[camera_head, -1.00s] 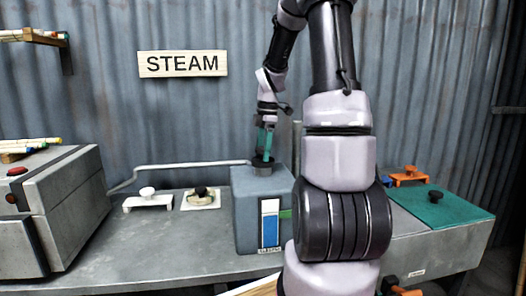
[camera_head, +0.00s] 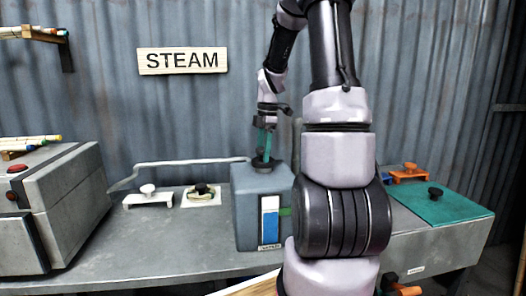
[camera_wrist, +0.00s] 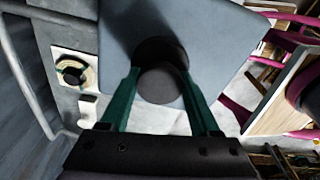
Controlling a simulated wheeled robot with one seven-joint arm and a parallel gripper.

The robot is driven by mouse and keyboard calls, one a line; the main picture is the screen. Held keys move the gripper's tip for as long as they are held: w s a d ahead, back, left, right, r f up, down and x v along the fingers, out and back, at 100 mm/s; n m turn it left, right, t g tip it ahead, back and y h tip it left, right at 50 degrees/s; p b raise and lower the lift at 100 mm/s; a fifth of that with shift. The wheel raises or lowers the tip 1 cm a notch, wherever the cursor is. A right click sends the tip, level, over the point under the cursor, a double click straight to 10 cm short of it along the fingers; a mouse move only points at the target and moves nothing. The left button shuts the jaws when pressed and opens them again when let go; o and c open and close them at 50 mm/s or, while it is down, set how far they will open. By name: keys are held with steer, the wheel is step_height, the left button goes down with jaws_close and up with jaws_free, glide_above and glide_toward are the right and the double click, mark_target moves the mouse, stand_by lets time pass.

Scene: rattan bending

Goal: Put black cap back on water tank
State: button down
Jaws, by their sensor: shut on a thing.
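The water tank (camera_head: 244,218) is a blue-grey box on the bench with a blue level window on its front. My gripper (camera_head: 263,157) points down just above the tank's top, its teal fingers shut on the black cap (camera_head: 262,166). In the wrist view, the cap (camera_wrist: 162,86) shows as a dark round piece between the fingertips of my gripper (camera_wrist: 161,72). The tank's top (camera_wrist: 125,38) lies below it. A darker round area shows beside the cap; I cannot tell whether the cap touches the tank or is seated.
A pipe (camera_head: 190,163) runs left from the tank's top. A white stand (camera_head: 148,199) and a pale plate with a black knob (camera_head: 200,195) lie left of it. A grey machine (camera_head: 55,210) stands far left. A green mat (camera_head: 440,206) lies right.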

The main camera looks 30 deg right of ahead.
steer(key=shift+c, duration=0.2)
jaws_free()
steer(key=shift+o, duration=0.2)
stand_by(0.4)
steer(key=shift+r, duration=3.95)
steer(key=s+a+r+m+t, duration=0.3)
steer(key=s+a+r+m, duration=0.2)
steer(key=s+m, duration=0.4)
steer(key=s+a+r+m+t, duration=0.4)
steer(key=s+a+m, duration=0.4)
steer(key=s+m, duration=0.2)
steer(key=shift+s+a+r+m+y, duration=0.15)
steer(key=shift+s+r+m+y, duration=0.25)
steer(key=shift+m, duration=0.6)
